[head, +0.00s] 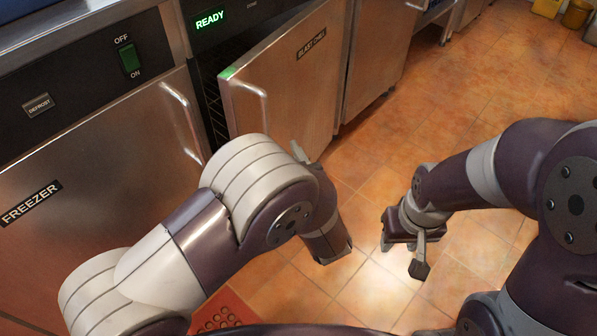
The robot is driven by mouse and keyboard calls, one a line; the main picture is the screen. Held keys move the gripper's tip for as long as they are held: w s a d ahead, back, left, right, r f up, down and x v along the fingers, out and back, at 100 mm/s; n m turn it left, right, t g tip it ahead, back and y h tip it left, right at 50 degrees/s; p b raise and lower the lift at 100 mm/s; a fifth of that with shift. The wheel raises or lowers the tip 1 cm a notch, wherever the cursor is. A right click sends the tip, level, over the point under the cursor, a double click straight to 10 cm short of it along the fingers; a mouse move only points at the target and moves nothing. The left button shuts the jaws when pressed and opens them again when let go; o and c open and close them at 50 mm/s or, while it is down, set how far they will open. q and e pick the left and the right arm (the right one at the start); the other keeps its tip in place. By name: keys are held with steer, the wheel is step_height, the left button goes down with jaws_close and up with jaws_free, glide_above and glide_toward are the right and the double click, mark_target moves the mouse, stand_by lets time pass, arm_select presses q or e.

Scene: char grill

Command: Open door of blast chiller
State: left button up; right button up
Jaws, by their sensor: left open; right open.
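The blast chiller door (290,88) stands partly open. My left gripper (299,154) is mostly hidden behind my own arm. One grey finger shows in front of the door's lower part; whether it touches the door I cannot tell. My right gripper (403,252) is open and empty over the tiled floor, well to the right of the door.
A freezer (90,190) with a handle and green switch stands left of the chiller. A green "READY" display (210,20) is above the gap. Another steel cabinet (375,55) adjoins on the right. A red mat (215,312) lies below.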

arm_select(q)
steer(key=p+v, duration=0.1)
steer(key=v, duration=0.5)
steer(key=shift+d, duration=0.15)
